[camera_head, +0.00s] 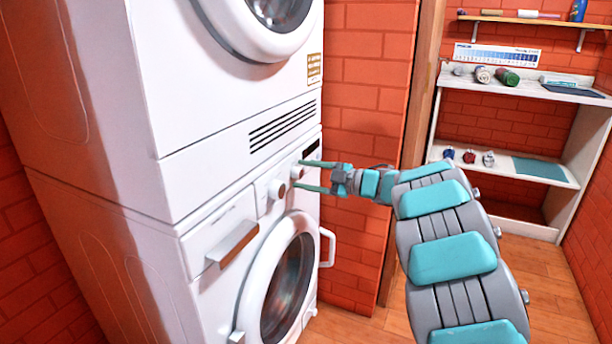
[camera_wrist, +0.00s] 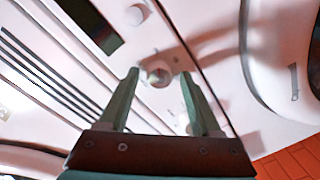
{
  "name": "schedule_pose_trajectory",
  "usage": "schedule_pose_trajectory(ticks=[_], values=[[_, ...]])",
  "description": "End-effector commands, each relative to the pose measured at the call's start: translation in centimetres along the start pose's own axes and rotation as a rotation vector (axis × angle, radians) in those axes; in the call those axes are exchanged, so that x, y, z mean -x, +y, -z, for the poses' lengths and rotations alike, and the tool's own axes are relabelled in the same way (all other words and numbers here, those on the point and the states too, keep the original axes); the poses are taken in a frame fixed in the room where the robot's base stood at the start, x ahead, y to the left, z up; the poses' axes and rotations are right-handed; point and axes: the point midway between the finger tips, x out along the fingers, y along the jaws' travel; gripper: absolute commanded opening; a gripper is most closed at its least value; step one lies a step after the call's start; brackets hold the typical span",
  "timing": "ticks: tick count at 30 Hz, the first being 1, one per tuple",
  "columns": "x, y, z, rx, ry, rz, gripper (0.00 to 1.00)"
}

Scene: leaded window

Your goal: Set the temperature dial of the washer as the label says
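The white washer (camera_head: 201,293) is the lower machine of a stack. Its panel carries a larger round dial (camera_head: 277,188) and a smaller dial (camera_head: 297,172); I cannot read which one is temperature. My gripper (camera_head: 307,175) is open at the panel, its two teal fingers pointing at the smaller dial. In the wrist view, a round knob (camera_wrist: 158,74) sits between the fingertips (camera_wrist: 158,76), with gaps on both sides. A gold label (camera_head: 314,68) is on the upper machine; its text is too small to read.
The upper machine (camera_head: 225,95) stands directly on the washer. A dark display (camera_wrist: 90,24) lies beside the knobs. White shelves (camera_head: 545,88) stand at the right, with open floor before them.

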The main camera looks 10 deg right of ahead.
Motion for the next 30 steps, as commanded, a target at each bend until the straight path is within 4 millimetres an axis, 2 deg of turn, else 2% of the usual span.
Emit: schedule_pose_trajectory(ticks=[10, 22, 30], values=[[0.4, 0.1, 0.0, 0.001, -0.001, -0.002, 0.71], [6.3, 0.0, -0.1, 0.0, -0.001, -0.003, 0.71], [7.8, 0.0, -0.1, 0.0, -0.001, -0.001, 0.71]])
